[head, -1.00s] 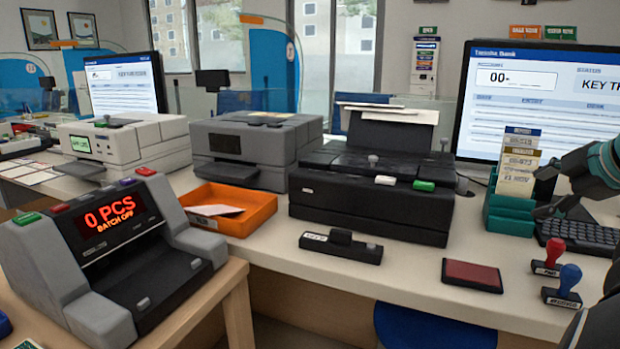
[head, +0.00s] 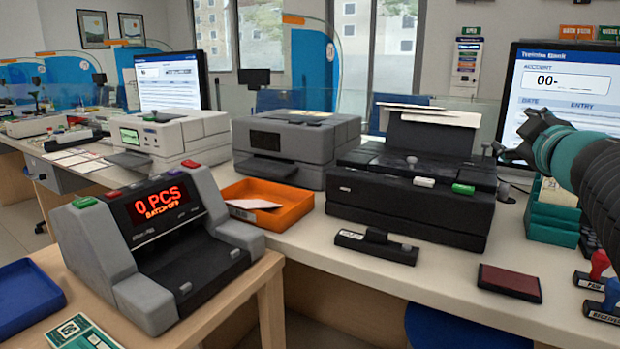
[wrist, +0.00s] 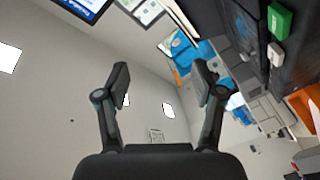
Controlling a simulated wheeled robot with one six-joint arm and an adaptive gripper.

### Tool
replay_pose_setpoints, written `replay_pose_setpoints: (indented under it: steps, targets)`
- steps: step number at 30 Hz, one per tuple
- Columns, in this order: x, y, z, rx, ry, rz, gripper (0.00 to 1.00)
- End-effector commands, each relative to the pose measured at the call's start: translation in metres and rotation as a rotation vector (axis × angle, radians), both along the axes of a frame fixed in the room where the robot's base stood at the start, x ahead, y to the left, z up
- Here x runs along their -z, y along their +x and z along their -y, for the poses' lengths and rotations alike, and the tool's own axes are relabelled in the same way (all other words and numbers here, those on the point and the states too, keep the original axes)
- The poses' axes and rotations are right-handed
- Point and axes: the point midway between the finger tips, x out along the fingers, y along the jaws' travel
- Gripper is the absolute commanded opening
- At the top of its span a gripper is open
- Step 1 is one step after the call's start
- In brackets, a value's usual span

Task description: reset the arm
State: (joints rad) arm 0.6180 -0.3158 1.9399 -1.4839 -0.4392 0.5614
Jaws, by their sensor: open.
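My gripper (head: 516,138) is at the right of the head view, in front of the right monitor (head: 565,85) and above the teal slip holder (head: 552,222). My teal and dark arm reaches in from the right edge and hides part of the monitor and the holder. In the wrist view my gripper (wrist: 163,88) has its two fingers wide apart with nothing between them. The wrist view is tilted and shows mostly wall or ceiling behind the fingers.
A black printer (head: 410,195) with a green button, a grey machine (head: 295,145) and an orange tray (head: 290,215) stand along the counter. A dark red pad (head: 510,282) and stamps (head: 598,265) lie at the front right. A bill counter (head: 165,245) stands on the left table.

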Motion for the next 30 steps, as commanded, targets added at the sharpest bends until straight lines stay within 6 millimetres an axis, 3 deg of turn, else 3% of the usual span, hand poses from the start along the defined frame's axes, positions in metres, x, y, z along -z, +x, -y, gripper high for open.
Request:
replay_pose_setpoints:
  steps: [5, 8, 14, 18, 21, 27, 30]
  targets:
    - [0.023, -0.020, -0.023, 0.152, 0.195, 0.043, 0.68]
    - [0.056, -0.038, -0.035, 0.237, 0.318, -0.005, 0.68]
    - [0.150, -0.087, -0.076, 0.368, 0.568, -0.219, 0.68]
    - [0.219, -0.129, -0.120, 0.395, 0.709, -0.442, 0.68]
    - [0.259, -0.160, -0.152, 0.390, 0.784, -0.602, 0.68]
    - [0.306, -0.208, -0.200, 0.353, 0.869, -0.837, 0.68]
    - [0.315, -0.219, -0.207, 0.340, 0.888, -0.891, 0.68]
